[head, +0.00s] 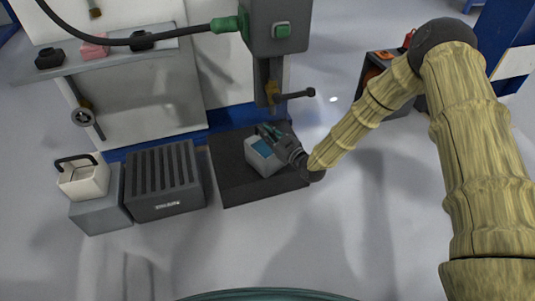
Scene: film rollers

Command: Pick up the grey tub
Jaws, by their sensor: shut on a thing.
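The grey tub (262,160) is a small light-grey box with a blue top or blue contents. It is at the dark low block (236,178) below the machine column; I cannot tell whether it rests on the block or is just above it. My gripper (272,140) reaches in from the right and is shut on the tub at its upper right edge. The fingers and wrist hide part of the tub's right side.
A dark ribbed box (165,181) stands left of the block. Further left, a cream container with a dark handle (83,178) sits on a grey box (100,212). The machine column (275,30) and its lever (295,95) overhang behind the tub. The front floor is clear.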

